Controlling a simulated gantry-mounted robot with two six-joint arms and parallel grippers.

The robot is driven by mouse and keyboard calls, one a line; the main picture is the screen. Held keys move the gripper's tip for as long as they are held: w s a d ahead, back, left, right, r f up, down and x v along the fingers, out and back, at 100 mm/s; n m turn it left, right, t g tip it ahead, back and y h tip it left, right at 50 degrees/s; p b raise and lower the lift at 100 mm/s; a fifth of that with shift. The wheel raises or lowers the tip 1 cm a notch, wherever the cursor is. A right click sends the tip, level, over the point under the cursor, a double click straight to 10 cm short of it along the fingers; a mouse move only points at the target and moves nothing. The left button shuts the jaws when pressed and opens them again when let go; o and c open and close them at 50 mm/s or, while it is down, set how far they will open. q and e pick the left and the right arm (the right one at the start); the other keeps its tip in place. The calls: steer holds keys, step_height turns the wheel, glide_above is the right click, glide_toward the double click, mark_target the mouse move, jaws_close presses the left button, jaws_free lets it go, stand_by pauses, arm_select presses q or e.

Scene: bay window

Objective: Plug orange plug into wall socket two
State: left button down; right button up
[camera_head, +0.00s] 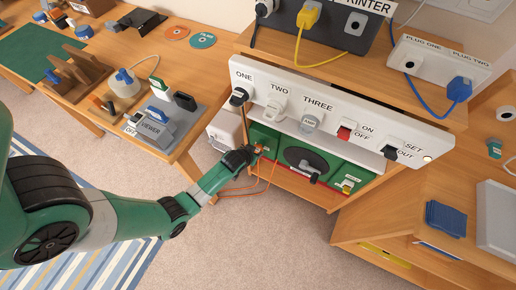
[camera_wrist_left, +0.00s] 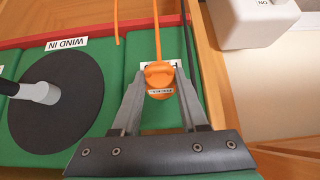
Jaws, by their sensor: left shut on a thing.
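The orange plug (camera_wrist_left: 158,78) is between my left gripper's fingertips in the left wrist view, with its orange cord running up from it. My left gripper (camera_head: 257,151) is shut on the plug, close in front of the green panel (camera_head: 323,171) under the white control panel. The plug (camera_head: 262,149) shows only as a small orange patch in the head view. A white wall plate (camera_head: 488,6) is cut off at the top right; I cannot read a socket number on it. My right gripper is not in view.
The white panel (camera_head: 335,117) with labelled controls overhangs the green panel. A white strip (camera_head: 433,62) marked PLUG ONE and PLUG TWO holds a blue plug (camera_head: 459,88) at its right. A white box (camera_head: 226,127) stands left of the gripper. Open carpet (camera_head: 270,240) lies in front.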

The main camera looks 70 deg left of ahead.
arm_select(q)
steer(key=shift+s+d+p, duration=0.3)
steer(key=shift+s+p, duration=0.05)
steer(key=shift+s+d+p, duration=0.35)
steer(key=shift+s+d, duration=0.15)
steer(key=shift+s, duration=0.1)
steer(key=shift+r, duration=0.1)
